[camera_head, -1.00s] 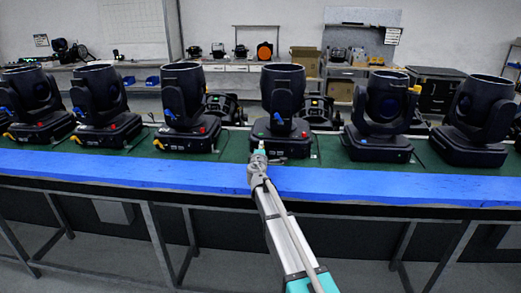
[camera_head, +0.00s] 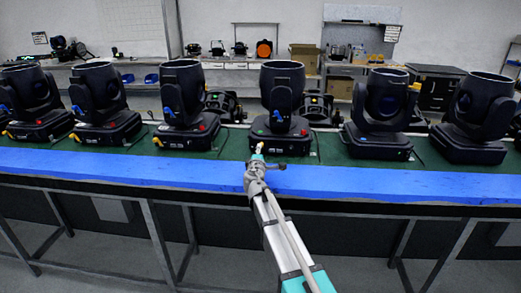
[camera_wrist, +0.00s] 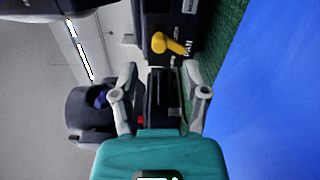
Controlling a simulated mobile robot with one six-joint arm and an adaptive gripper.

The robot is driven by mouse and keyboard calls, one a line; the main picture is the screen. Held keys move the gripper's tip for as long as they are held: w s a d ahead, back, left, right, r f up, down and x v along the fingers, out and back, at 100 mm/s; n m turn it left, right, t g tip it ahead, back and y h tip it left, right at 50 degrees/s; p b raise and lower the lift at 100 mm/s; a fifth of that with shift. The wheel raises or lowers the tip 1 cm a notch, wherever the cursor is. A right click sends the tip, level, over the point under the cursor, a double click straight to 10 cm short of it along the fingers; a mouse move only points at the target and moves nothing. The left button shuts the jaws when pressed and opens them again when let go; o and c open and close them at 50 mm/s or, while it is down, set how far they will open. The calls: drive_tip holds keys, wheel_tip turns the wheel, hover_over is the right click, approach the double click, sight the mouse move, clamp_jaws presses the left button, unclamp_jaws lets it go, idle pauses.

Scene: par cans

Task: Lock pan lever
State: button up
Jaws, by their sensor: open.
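The yellow pan lever (camera_wrist: 168,44) sticks out of the black base (camera_wrist: 152,16) of a moving-head light, beside a printed "PAN" label, in the wrist view. In the head view that light (camera_head: 282,78) stands straight ahead of my arm, upright on the bench. My gripper (camera_wrist: 160,68) is open and empty, its two grey fingers spread. The lever lies just beyond the fingertips, between their lines and apart from both. In the head view my gripper (camera_head: 257,158) is in front of the base and partly hides the lever area.
More moving-head lights, such as one on the left (camera_head: 182,95) and one on the right (camera_head: 382,100), stand close on either side. The green bench top (camera_head: 225,143) has a clear blue front strip (camera_head: 370,182). A second light (camera_wrist: 90,110) shows in the wrist view.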

drive_tip(key=s, duration=0.6)
drive_tip(key=shift+s+a, duration=0.15)
drive_tip(key=shift+s, duration=0.25)
